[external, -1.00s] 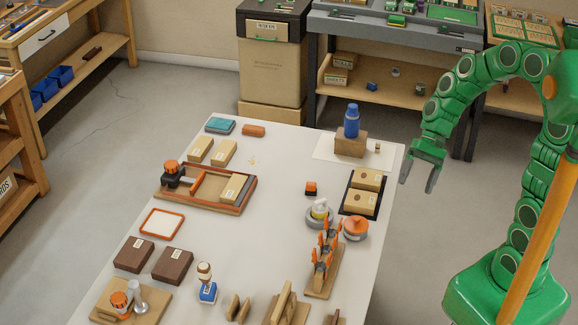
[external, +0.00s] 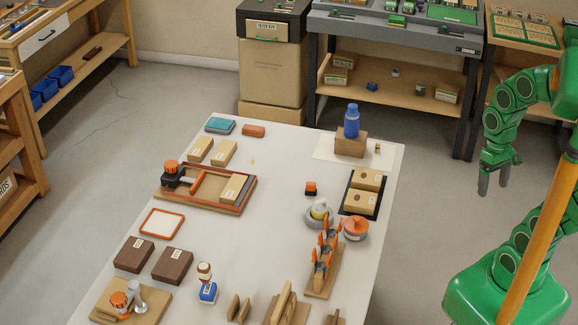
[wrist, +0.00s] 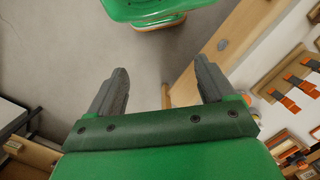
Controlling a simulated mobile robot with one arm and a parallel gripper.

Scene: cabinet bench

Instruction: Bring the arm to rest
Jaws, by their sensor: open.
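My gripper (external: 492,182) hangs at the right of the external view, pointing down, clear of the white table (external: 270,218) and above the grey floor. In the wrist view, my gripper (wrist: 160,88) has its two grey fingers spread apart with nothing between them. Bare floor shows beyond the fingers. My arm is folded back near my green base at the lower right.
The table holds a blue bottle (external: 351,121) on a wooden block, an orange-rimmed tray (external: 235,207) and several other items. A grey workbench (external: 400,30) stands behind. Open floor (external: 430,200) lies between the table and my base.

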